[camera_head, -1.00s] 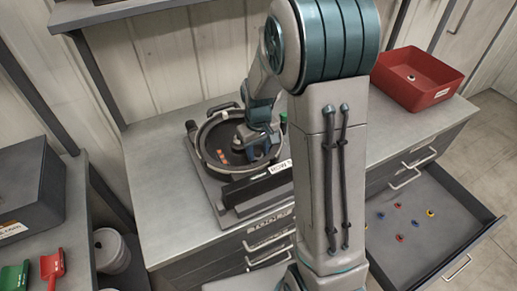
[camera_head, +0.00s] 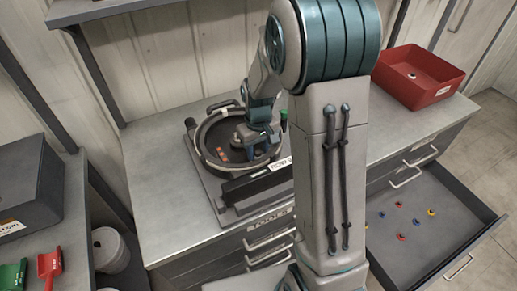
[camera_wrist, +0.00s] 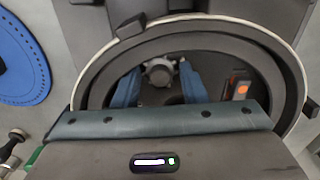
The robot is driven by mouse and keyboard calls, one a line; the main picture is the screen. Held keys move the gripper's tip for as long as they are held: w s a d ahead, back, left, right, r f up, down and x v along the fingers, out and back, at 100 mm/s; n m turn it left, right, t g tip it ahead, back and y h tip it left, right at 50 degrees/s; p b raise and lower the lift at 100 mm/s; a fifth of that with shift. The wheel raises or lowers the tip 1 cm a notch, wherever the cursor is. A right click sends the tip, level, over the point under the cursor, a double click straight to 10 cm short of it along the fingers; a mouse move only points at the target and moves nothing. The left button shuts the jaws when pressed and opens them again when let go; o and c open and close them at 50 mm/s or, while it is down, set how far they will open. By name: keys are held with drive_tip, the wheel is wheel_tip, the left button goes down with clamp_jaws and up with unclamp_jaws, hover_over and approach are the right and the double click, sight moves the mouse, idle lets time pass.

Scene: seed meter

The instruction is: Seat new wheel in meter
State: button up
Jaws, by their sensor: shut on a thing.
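The seed meter (camera_head: 199,140) is a dark round housing with a pale rim, lying open side up on the bench. It also shows in the wrist view (camera_wrist: 285,55), where the rim surrounds my fingers. My gripper (camera_head: 262,146) is over the housing's interior. In the wrist view my gripper (camera_wrist: 158,82) has its blue fingers closed on either side of a small grey lobed wheel (camera_wrist: 158,72). The wheel is above or in the middle of the housing; the frames do not show whether it touches the seat. The wheel's lower side is hidden.
A blue perforated disc (camera_wrist: 20,65) lies beside the meter. Orange marks (camera_head: 223,155) show inside the housing. A red bin (camera_head: 418,78) with a small part stands at right. An open drawer (camera_head: 440,235) holds several small coloured pieces. The bench left of the meter is clear.

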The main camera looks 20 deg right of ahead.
drive_tip(key=shift+f+b, duration=0.4)
drive_tip(key=shift+f, duration=0.05)
idle(0.8)
idle(0.4)
